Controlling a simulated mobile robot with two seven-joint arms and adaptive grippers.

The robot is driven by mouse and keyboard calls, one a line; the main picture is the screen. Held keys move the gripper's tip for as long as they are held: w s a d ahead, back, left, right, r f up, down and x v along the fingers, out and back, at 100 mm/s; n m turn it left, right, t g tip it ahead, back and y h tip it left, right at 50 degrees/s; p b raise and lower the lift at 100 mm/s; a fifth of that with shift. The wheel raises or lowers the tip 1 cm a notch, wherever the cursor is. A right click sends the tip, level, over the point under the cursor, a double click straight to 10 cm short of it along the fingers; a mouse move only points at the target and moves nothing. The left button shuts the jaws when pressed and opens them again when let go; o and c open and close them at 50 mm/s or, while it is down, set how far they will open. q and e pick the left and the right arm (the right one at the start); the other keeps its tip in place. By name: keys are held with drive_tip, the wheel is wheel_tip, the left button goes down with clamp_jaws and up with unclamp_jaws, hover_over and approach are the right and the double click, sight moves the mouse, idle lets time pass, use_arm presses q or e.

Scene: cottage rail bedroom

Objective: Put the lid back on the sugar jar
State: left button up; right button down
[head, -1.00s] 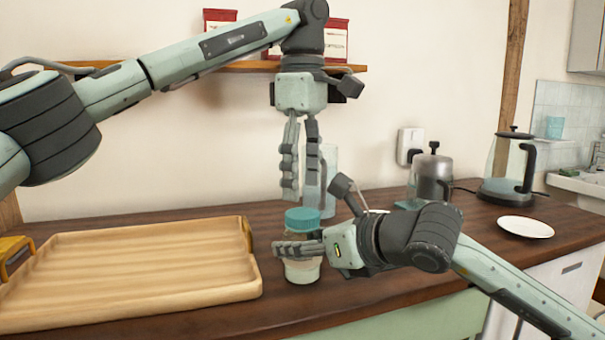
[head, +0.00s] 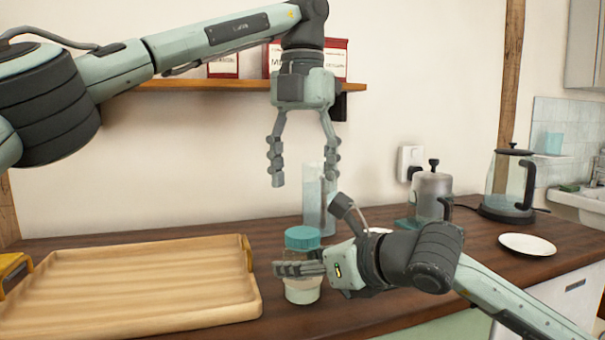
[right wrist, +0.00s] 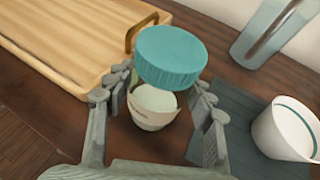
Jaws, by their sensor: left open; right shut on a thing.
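The sugar jar (head: 302,291) stands upright on the dark counter, a clear jar with pale contents and a label. The teal lid (head: 302,237) sits on top of it; in the right wrist view the lid (right wrist: 170,55) covers the jar's mouth, and I cannot tell whether it is fully seated. My right gripper (head: 300,269) is shut around the jar (right wrist: 154,108) below the lid, with fingers on both sides. My left gripper (head: 305,177) is open and empty, pointing down above the lid and apart from it.
A wooden tray (head: 130,285) lies left of the jar. A tall clear glass (head: 319,190) stands behind it. A press pot (head: 432,195), a kettle (head: 510,185) and a white plate (head: 527,245) are to the right. A white cup (right wrist: 288,130) shows in the right wrist view. A shelf (head: 200,85) hangs above.

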sight(303, 232)
use_arm(q)
drive_tip(key=shift+f, duration=4.05)
drive_tip(key=shift+c, duration=0.6)
drive_tip(key=c, duration=1.1)
drive_tip(key=o, duration=1.4)
drive_tip(key=shift+c, duration=0.2)
wheel_tip(303, 232, up, 12)
